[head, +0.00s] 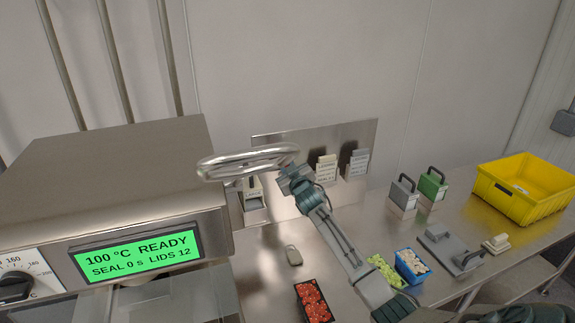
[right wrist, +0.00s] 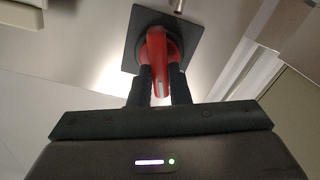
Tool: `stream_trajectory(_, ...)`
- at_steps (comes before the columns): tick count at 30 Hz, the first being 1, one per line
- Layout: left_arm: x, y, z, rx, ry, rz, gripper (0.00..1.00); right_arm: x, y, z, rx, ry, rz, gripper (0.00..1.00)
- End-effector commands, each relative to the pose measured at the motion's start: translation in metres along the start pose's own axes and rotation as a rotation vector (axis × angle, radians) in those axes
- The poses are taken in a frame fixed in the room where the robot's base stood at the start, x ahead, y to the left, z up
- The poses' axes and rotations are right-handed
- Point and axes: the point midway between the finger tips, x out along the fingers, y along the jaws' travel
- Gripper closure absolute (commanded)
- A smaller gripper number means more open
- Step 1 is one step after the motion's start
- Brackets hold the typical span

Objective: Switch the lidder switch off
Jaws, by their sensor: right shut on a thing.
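In the right wrist view a red switch handle (right wrist: 156,50) stands on a dark square plate (right wrist: 131,42). My right gripper (right wrist: 161,85) is shut on the red handle, one dark finger on each side. The handle points roughly up and down in that picture; its setting cannot be read. In the head view my right arm reaches from the lower right to the back panel, and the gripper end (head: 293,178) is by a shiny steel loop (head: 247,160). The red handle is hidden there. The lidder machine's green display (head: 137,254) reads 100 °C READY, SEAL 0 s, LIDS 12. My left gripper is not seen.
A steel back panel (head: 285,143) carries several small labelled boxes.

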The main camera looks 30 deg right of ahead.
Motion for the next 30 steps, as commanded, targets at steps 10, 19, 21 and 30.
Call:
stream_trajectory(10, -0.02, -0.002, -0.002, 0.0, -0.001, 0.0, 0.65, 0.0, -0.002, -0.001, -0.33, -0.003, -0.001, 1.0)
stream_trajectory(19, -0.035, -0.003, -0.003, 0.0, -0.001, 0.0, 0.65, 0.0, -0.004, 0.0, -0.617, -0.003, -0.001, 1.0)
stream_trajectory(21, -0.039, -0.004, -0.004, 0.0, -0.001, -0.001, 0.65, 0.0, -0.004, 0.0, -0.683, -0.002, -0.001, 1.0)
stream_trajectory(30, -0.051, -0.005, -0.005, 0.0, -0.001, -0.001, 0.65, 0.0, -0.006, 0.002, -0.944, -0.002, -0.001, 1.0)
